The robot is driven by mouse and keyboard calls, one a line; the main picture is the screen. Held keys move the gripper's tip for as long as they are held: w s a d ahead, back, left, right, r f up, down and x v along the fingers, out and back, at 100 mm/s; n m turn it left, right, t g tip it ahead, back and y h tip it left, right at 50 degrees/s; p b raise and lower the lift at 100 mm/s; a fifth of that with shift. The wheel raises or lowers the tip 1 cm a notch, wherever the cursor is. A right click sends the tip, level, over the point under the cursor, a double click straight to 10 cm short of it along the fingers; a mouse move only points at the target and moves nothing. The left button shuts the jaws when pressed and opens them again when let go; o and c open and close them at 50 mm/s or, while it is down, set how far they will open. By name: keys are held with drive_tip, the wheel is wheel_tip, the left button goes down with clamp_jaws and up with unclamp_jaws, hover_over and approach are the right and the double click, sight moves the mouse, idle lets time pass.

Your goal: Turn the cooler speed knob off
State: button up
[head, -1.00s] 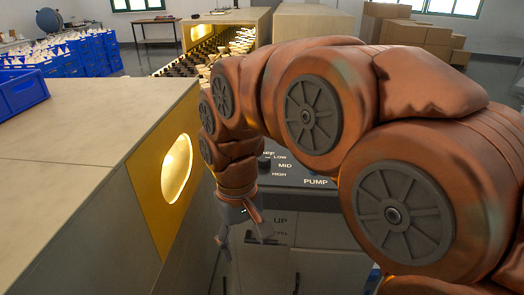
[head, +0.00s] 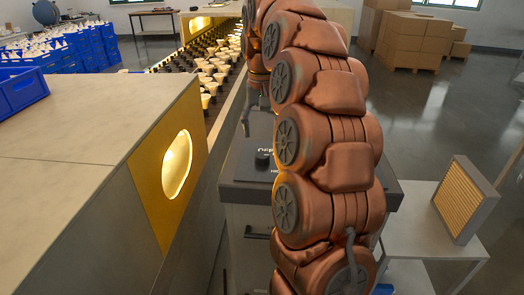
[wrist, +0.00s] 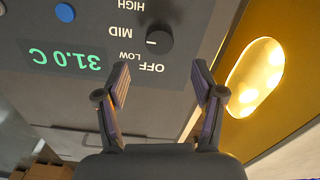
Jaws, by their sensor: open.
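The black speed knob (wrist: 159,40) sits on the grey control panel (wrist: 180,100) in the wrist view, with HIGH, MID, LOW and OFF printed around it. Its white mark faces left, by MID. In the head view a dark knob (head: 262,160) shows on the panel top beside my arm, with lettering partly hidden. My gripper (wrist: 159,77) is open and empty; its two fingers are spread on either side below the knob in the wrist picture, apart from it. In the head view my gripper (head: 253,115) is above the panel, partly hidden by my arm.
A green display (wrist: 65,59) reads 31.0 C, and a blue button (wrist: 65,12) is near it. A yellow wall with a glowing oval window (head: 177,165) stands close on the left. A conveyor with cups (head: 212,75) runs behind. A shelf with a filter-like panel (head: 462,200) is right.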

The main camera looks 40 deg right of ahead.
sight(262, 155)
drive_tip(key=shift+f+p, duration=1.2)
drive_tip(key=shift+f, duration=2.65)
drive_tip(key=c, duration=1.1)
